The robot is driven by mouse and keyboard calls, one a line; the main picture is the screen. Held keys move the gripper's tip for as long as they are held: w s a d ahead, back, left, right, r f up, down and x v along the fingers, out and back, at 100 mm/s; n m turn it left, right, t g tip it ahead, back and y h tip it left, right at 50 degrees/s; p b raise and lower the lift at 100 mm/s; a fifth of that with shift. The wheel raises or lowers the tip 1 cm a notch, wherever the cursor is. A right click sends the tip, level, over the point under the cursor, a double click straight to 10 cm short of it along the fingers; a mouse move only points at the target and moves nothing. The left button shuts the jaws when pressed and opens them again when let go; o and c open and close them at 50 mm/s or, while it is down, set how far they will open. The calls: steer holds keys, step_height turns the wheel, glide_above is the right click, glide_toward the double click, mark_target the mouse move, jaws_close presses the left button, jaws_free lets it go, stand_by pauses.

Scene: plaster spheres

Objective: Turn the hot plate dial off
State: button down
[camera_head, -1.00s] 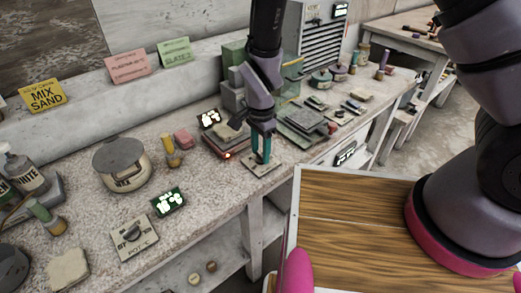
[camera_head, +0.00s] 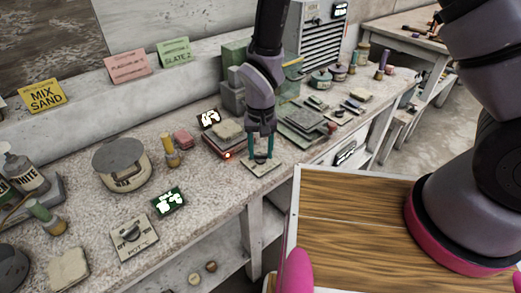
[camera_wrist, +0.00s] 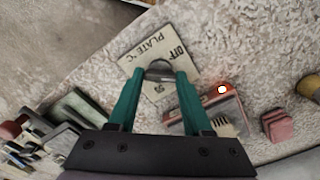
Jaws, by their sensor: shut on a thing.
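The hot plate dial (camera_wrist: 159,70) is a dark grey knob on a cream panel (camera_wrist: 176,32) lettered "PLATE °C" and "OFF". In the wrist view my gripper (camera_wrist: 160,76) has its two teal fingers on either side of the knob, shut on it. In the head view my gripper (camera_head: 262,160) points down onto the same panel (camera_head: 272,169) near the bench's front edge. The hot plate (camera_head: 222,146) is a red-sided slab just left of the panel. It also shows in the wrist view with a lit orange-red lamp (camera_wrist: 222,89). The knob's pointer direction cannot be told.
A similar dial panel marked "POT °C" (camera_head: 133,236) lies at the front left, with a lidded pot (camera_head: 122,166) behind it. A pink block (camera_head: 183,139) sits left of the hot plate.

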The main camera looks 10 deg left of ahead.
mark_target(261, 154)
steer(key=n, duration=0.5)
steer(key=shift+w, duration=0.1)
steer(key=n, duration=0.5)
steer(key=shift+n, duration=0.5)
steer(key=shift+c, duration=1.6)
jaws_free()
step_height(261, 154, up, 11)
steer(key=shift+f, duration=0.1)
